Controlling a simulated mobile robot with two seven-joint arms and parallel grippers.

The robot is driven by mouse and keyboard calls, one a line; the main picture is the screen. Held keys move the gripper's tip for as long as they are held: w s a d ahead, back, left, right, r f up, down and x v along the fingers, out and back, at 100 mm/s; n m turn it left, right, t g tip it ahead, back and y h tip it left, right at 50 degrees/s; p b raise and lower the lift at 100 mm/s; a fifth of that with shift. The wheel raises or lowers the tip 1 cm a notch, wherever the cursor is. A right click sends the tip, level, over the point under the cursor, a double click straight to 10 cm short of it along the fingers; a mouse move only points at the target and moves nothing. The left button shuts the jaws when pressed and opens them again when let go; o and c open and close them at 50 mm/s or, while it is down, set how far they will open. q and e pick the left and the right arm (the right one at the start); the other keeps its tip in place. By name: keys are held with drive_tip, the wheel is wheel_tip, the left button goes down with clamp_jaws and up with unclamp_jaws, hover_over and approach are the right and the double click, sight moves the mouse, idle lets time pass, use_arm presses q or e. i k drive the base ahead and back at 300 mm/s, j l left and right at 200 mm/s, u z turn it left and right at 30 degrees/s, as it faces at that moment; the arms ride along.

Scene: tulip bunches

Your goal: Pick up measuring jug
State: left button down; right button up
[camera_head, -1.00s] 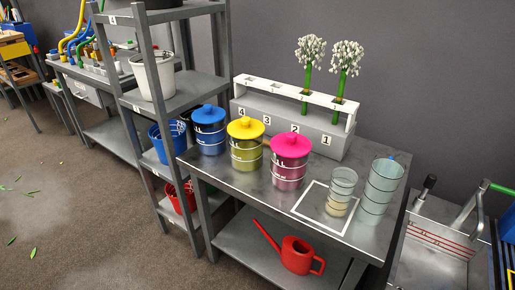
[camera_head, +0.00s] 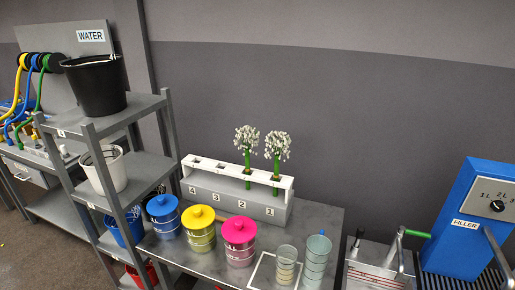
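Two clear greenish vessels stand upright on the right end of the metal table (camera_head: 325,218). The shorter clear vessel (camera_head: 286,266) has band marks and pale yellowish contents low down, and stands inside a white square outline (camera_head: 262,268). The taller clear vessel (camera_head: 316,262) with ring marks stands just right of it, with a small blue bit at its rim. I cannot tell for sure which one is the measuring jug. Neither of my grippers is in view.
Blue (camera_head: 163,216), yellow (camera_head: 199,228) and pink (camera_head: 239,241) lidded canisters stand left of the vessels. A numbered rack (camera_head: 235,196) holding two white flower bunches is behind. A shelf (camera_head: 140,172) stands left; a blue filler machine (camera_head: 468,215) stands right.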

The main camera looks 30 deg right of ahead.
sight(319, 247)
drive_tip(key=z, duration=1.35)
